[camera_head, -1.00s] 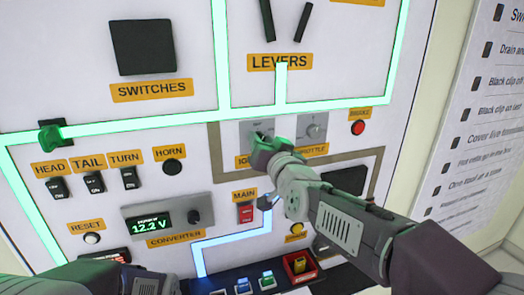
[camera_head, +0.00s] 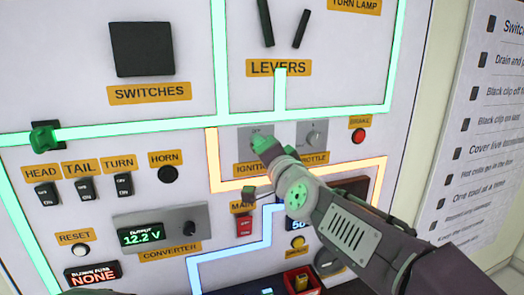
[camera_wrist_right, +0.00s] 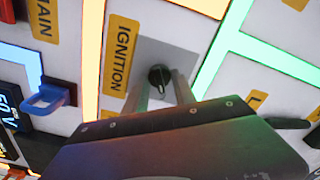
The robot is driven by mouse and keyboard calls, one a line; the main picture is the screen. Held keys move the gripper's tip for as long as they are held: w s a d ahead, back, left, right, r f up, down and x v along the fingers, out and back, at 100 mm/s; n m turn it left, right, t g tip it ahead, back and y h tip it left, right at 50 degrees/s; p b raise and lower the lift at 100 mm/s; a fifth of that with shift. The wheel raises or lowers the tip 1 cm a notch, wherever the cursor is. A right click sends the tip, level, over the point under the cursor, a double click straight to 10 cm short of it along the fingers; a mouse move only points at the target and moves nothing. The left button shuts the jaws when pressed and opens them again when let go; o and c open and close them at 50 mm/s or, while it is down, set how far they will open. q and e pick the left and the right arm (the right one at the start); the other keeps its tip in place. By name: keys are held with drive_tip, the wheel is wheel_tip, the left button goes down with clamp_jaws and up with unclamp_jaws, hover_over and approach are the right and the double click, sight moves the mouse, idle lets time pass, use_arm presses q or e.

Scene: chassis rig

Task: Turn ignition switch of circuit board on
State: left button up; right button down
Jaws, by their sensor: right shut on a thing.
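The ignition switch (camera_wrist_right: 160,77) is a dark round knob on a grey plate beside the orange IGNITION label (camera_wrist_right: 121,55) in the right wrist view. My right gripper (camera_wrist_right: 160,90) has one finger on each side of the knob and is shut on it. In the head view, my right gripper (camera_head: 264,148) covers the knob on the upright circuit board (camera_head: 190,115). The knob's pointer mark points toward my gripper in the wrist view. A glowing orange line (camera_head: 212,165) runs around the ignition and throttle area.
The throttle knob (camera_head: 313,136) is close to the right of the ignition, with a red button (camera_head: 358,136) beyond it. The red MAIN switch (camera_head: 243,226) and a blue-lit line (camera_head: 225,249) are below. A checklist (camera_head: 492,130) is at the right.

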idle(0.5)
drive_tip(key=c, duration=1)
unclamp_jaws()
drive_tip(key=shift+w, duration=0.1)
drive_tip(key=shift+c, duration=0.2)
drive_tip(key=p+v, duration=0.5)
drive_tip(key=v, duration=0.4)
